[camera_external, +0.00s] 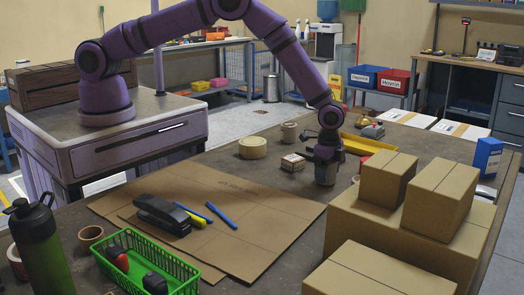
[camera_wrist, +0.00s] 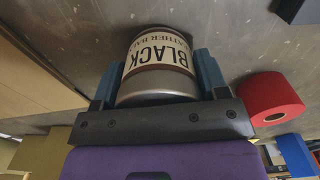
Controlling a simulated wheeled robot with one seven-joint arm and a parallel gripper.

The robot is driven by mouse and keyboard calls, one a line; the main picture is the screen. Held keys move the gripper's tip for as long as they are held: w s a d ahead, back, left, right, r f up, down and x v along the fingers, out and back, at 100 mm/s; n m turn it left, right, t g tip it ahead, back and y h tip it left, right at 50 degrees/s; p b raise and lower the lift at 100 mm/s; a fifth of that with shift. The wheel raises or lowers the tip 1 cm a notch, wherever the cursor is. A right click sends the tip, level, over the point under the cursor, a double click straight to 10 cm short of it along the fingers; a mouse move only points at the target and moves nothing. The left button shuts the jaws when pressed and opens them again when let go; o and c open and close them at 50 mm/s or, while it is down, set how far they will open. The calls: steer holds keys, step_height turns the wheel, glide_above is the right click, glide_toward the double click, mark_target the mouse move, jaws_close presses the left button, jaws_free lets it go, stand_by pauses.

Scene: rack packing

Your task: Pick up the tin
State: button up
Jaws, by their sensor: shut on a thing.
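The tin (camera_external: 326,174) stands on the table at the right of the flat cardboard, below my gripper (camera_external: 325,155). In the wrist view the tin (camera_wrist: 157,62) is a silver can with a cream label reading "BLACK". My gripper's two blue-grey fingers (camera_wrist: 158,80) are on either side of the tin, and it is shut on it. In the external view the gripper covers the tin's upper part. I cannot tell whether its base touches the table.
Cardboard boxes (camera_external: 405,225) stand close on the right. A red roll (camera_wrist: 270,98) lies beside the tin. Flat cardboard (camera_external: 250,255), a stapler (camera_external: 160,212) and a green basket (camera_external: 190,275) lie in front.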

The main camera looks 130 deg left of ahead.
steer(key=shift+r, duration=0.45)
step_height(320, 180, up, 2)
steer(key=shift+r, duration=0.25)
steer(key=s+d, duration=0.1)
steer(key=s, duration=0.4)
steer(key=s+d, duration=0.2)
steer(key=s, duration=0.2)
steer(key=s+d+r, duration=0.1)
steer(key=s+d, duration=0.1)
steer(key=s, duration=0.3)
steer(key=shift+s+d, duration=0.15)
steer(key=shift+s, duration=0.15)
steer(key=shift+s+d+r, duration=0.1)
steer(key=shift+s, duration=0.15)
